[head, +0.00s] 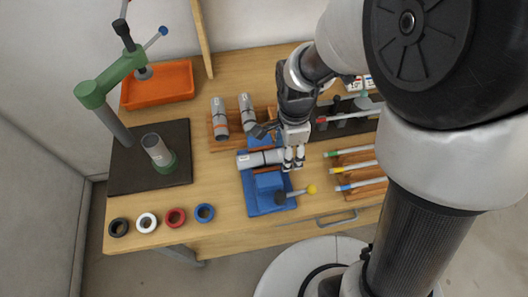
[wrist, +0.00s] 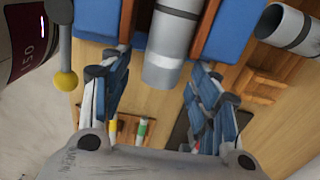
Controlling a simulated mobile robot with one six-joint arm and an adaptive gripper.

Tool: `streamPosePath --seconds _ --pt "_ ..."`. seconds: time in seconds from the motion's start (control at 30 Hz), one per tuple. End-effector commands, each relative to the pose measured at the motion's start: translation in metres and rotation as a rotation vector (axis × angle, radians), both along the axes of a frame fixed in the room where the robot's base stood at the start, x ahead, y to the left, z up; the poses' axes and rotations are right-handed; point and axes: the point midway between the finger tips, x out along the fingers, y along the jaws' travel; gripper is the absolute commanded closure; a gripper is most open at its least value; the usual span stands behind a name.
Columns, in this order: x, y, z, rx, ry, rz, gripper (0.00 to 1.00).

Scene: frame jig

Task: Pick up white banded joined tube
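A grey-white joined tube (head: 258,158) lies across the blue clamp jig (head: 260,199). My gripper (head: 293,161) is at the tube's right end in the head view. In the wrist view its two fingers are apart, one on each side of the tube's end, with gaps visible. The gripper hides part of the tube's right end in the head view.
Two other grey tubes (head: 219,119) (head: 247,113) rest on a wooden rack behind the jig. A yellow-knobbed lever (head: 311,189) is at the jig's front right. A green press (head: 118,75), orange tray (head: 158,85), several rings (head: 147,222) and a pen rack (head: 356,170) surround it.

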Motion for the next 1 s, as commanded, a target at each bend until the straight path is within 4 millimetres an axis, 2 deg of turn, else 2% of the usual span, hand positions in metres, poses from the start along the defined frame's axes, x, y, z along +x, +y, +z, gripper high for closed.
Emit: streamPosePath --seconds 0.07,0.8,1.0 --pt "0.0001 0.0 0.0004 0.0 0.0 0.0 0.49" --pt "0.0002 0.0001 0.0005 0.0 -0.001 0.0 0.98" --pt "0.0005 0.0001 0.0007 0.0 -0.001 0.0 1.0"
